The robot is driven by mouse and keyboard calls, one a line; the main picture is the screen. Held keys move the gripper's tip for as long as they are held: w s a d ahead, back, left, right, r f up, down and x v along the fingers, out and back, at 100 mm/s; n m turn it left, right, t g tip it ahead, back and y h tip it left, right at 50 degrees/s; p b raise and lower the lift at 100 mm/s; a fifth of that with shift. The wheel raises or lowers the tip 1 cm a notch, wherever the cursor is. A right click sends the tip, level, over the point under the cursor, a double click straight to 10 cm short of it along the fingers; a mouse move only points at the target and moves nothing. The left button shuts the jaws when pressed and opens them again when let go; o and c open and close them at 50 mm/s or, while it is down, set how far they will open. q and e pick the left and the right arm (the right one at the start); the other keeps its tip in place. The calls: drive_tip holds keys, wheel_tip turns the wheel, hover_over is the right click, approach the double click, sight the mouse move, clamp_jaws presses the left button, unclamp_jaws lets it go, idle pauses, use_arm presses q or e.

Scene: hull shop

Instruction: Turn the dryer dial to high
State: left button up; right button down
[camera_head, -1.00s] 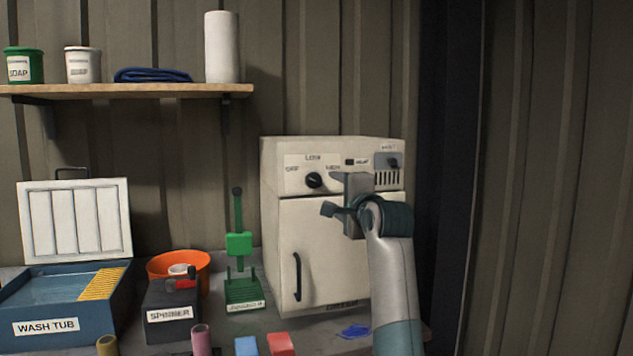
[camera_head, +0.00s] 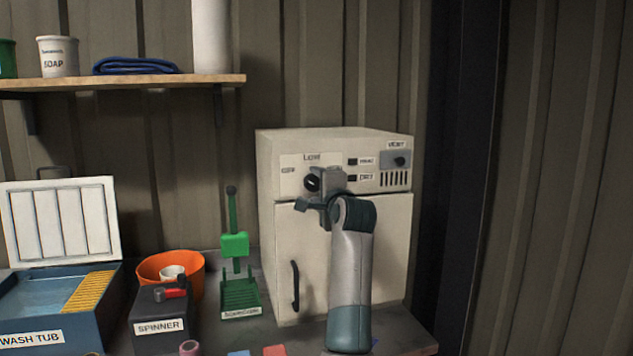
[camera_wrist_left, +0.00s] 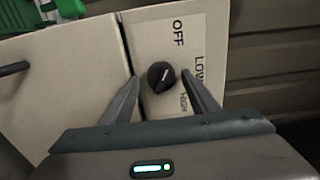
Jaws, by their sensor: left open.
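The dryer (camera_head: 345,255) is a cream box on the bench with a front door and a control panel on top. Its black dial (camera_head: 311,182) sits at the panel's left, partly covered by my gripper. My left gripper (camera_head: 318,190) is open in front of it. In the left wrist view the dial (camera_wrist_left: 161,77) lies between the two spread fingertips, with a gap visible on each side. OFF, LOW and HIGH are printed around it. Its pale mark slants up and right, roughly between OFF and LOW. My right gripper is not in view.
A vent control (camera_head: 400,160) and small labelled buttons (camera_head: 352,161) are right of the dial. A green stand (camera_head: 239,290), spinner (camera_head: 160,325), orange bowl (camera_head: 150,267) and wash tub (camera_head: 95,325) stand left of the dryer. A shelf (camera_head: 120,86) hangs above.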

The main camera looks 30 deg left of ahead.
use_arm(q)
drive_tip(key=shift+w+a, duration=0.1)
drive_tip(key=c, duration=1.1)
drive_tip(key=shift+o, duration=0.3)
